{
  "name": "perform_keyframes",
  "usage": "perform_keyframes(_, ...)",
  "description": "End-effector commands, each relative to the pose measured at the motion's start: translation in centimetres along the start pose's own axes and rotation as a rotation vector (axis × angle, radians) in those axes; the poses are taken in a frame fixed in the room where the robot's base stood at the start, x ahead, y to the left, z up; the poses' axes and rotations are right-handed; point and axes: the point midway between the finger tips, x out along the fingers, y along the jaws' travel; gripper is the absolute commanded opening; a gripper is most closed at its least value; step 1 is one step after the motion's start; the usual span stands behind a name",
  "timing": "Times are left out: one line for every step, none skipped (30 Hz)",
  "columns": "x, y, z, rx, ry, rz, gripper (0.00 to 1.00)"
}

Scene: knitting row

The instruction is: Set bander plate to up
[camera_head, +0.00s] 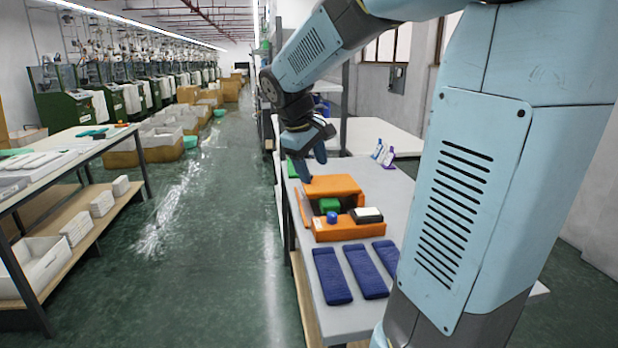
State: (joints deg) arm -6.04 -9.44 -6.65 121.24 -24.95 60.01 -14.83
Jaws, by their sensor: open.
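An orange machine, which looks like the bander (345,230), sits on the grey table (306,292). It has a flat orange panel (332,185) at its back and a thin pale plate (304,208) at its left side. I cannot tell for sure which of these is the bander plate, or its exact position. A green block (328,205), a blue knob (332,217) and a black-and-white block (367,215) are at the machine. My gripper (311,165) is open and points down, just above or behind the orange panel. I cannot tell if it touches.
Several dark blue folded pieces (331,276) lie on the near part of the table. Small purple-and-white bottles (383,153) stand behind right. A green item (292,168) is at the far left edge. The aisle (205,240) on the left is clear. My arm hides the right side.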

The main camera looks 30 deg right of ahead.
Motion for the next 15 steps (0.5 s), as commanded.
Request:
perform_keyframes(0.8,0.8,-1.1,-0.034,-0.030,0.015,0.62)
perform_keyframes(1.3,1.3,-1.7,-0.055,-0.047,0.027,0.62)
perform_keyframes(1.8,2.0,-2.5,-0.083,-0.070,0.041,0.62)
perform_keyframes(2.3,2.5,-3.0,-0.103,-0.087,0.052,0.62)
perform_keyframes(2.7,3.0,-3.6,-0.124,-0.105,0.063,0.62)
perform_keyframes(3.3,3.6,-4.4,-0.152,-0.128,0.077,0.62)
perform_keyframes(3.8,4.1,-5.0,-0.174,-0.146,0.089,0.62)
perform_keyframes(4.3,4.6,-5.6,-0.196,-0.164,0.099,0.62)
perform_keyframes(4.9,5.2,-6.3,-0.223,-0.189,0.114,0.62)
perform_keyframes(5.4,5.7,-6.9,-0.244,-0.208,0.125,0.62)
perform_keyframes(5.9,6.1,-7.5,-0.267,-0.227,0.136,0.62)
perform_keyframes(6.6,6.6,-8.3,-0.295,-0.251,0.152,0.62)
perform_keyframes(7.1,7.0,-8.9,-0.318,-0.270,0.162,0.62)
perform_keyframes(7.6,7.4,-9.5,-0.339,-0.288,0.174,0.62)
perform_keyframes(8.3,7.9,-10.2,-0.368,-0.315,0.188,0.62)
